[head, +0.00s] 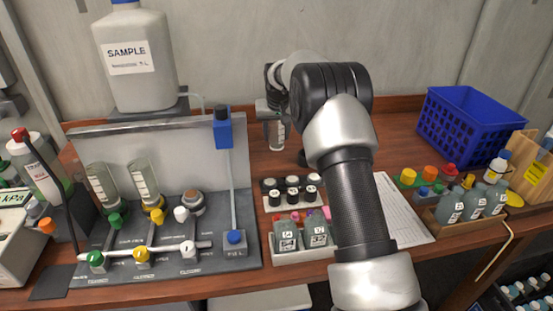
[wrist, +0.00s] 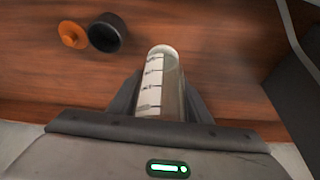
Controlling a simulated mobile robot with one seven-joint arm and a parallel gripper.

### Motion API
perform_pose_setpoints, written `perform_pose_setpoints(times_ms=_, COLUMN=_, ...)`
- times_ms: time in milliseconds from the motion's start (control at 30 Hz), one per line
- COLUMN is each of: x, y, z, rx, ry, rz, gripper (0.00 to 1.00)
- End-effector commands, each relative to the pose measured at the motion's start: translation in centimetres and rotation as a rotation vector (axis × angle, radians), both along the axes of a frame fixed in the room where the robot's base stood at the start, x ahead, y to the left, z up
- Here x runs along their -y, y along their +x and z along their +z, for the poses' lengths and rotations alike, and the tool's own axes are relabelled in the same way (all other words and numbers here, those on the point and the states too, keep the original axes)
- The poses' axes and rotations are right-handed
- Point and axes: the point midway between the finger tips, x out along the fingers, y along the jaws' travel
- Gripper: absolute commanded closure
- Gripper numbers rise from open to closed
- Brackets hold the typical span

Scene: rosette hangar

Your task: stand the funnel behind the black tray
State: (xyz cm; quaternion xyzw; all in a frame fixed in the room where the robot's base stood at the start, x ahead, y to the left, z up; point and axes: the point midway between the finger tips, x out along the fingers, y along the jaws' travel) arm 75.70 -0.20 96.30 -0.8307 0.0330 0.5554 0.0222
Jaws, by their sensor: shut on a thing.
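My gripper (head: 268,108) is shut on a clear graduated funnel (head: 277,134), above the wooden bench behind the small bottle racks. In the wrist view the funnel (wrist: 166,72) sits between the two fingers (wrist: 160,95), its rounded end pointing away from me. Whether it touches the bench cannot be told. The dark tray (head: 225,255), the likeliest black tray, lies at the left under a valve manifold. Two similar funnels (head: 145,184) stand tilted on that manifold. A dark slab edge (wrist: 298,88) shows at the right of the wrist view.
A black cup (wrist: 107,32) and an orange cap (wrist: 72,34) lie near the funnel. A sample jug (head: 135,85) stands behind the tray, by an upright panel (head: 190,140). Bottle racks (head: 290,258) stand in front; a blue basket (head: 470,125) is at right. Bare bench shows around the funnel.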

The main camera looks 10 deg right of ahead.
Motion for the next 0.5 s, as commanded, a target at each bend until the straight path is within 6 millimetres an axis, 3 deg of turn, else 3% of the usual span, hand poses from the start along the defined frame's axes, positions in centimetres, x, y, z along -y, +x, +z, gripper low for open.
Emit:
perform_pose_setpoints(times_ms=100, x=0.0, y=-0.1, z=-2.2, rx=-0.002, ry=0.0, rz=0.0, gripper=0.78)
perform_pose_setpoints(times_ms=267, x=0.0, y=0.0, z=-3.6, rx=-0.001, ry=0.0, rz=0.0, gripper=0.78)
perform_pose_setpoints(times_ms=500, x=0.0, y=0.0, z=-7.3, rx=0.0, ry=0.0, rz=0.001, gripper=0.78)
